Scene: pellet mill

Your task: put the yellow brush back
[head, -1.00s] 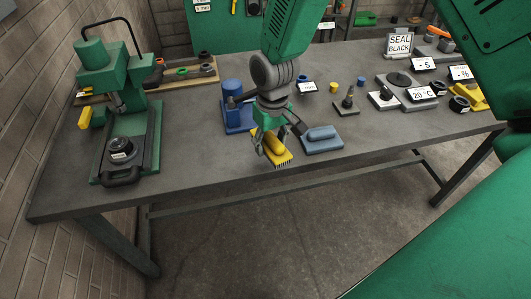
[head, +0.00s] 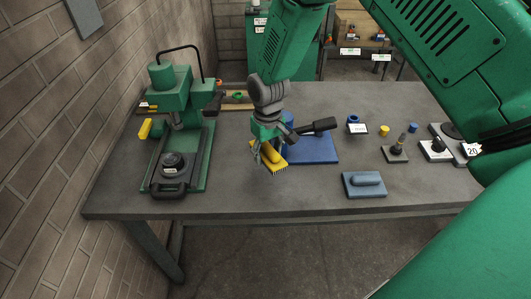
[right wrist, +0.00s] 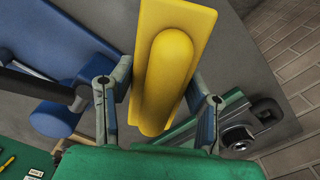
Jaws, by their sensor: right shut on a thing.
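The yellow brush (head: 276,167) has a raised grip on top and dark bristles below. My right gripper (head: 266,150) is shut on its grip and holds it over the table's left-middle part; the clearance is hard to judge. In the right wrist view, the fingers (right wrist: 160,98) stand on either side of the yellow brush (right wrist: 150,100), and its back fills the upper middle. A blue plate (head: 318,153) with a dark-handled tool (head: 318,126) lies just right of the brush. My left gripper is not in view.
A green press (head: 203,160) stands left of the brush, with bare table between them. A blue-grey block (head: 364,188) lies near the front edge. A brick wall is at left.

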